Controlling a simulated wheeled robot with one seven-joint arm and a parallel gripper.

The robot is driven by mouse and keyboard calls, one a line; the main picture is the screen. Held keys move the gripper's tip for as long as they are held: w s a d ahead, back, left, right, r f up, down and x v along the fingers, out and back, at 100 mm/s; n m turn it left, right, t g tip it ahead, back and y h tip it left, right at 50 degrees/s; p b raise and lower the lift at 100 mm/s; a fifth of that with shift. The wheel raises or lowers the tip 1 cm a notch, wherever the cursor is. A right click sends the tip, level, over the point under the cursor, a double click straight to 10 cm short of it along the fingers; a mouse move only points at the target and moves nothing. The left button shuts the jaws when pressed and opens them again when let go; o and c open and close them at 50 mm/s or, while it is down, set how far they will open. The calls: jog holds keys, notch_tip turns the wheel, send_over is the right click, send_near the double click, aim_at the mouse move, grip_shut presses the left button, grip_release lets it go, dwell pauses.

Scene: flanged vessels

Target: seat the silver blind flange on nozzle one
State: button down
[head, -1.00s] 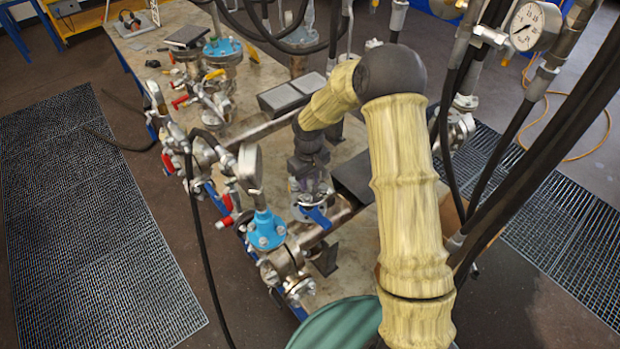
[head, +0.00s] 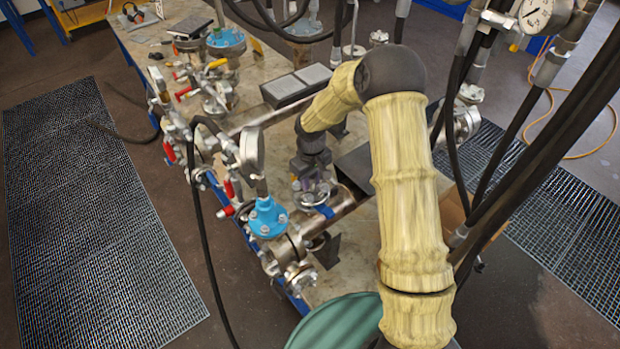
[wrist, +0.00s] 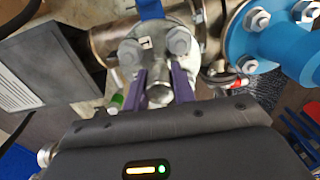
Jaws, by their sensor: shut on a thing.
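In the wrist view my gripper (wrist: 160,88) has its two purple fingers closed around a short silver stub. The stub appears to belong to a silver flange (wrist: 152,62), which I take for the blind flange. Bolt heads or nuts (wrist: 178,41) show around it.
A blue flanged fitting (head: 267,217) stands close left of my gripper, with a gauge (head: 251,152) behind it. A blue lever (head: 323,210) is near the nozzle. Black hoses hang on the right.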

jog(key=shift+f, duration=0.4)
jog(key=shift+f+b, duration=0.25)
jog(key=shift+b, duration=0.25)
dwell(0.6)
jog(key=c, duration=1.2)
grip_release()
jog(key=shift+o, duration=1)
jog(key=shift+s+f, duration=0.1)
jog(key=shift+s, duration=0.05)
jog(key=o, duration=0.4)
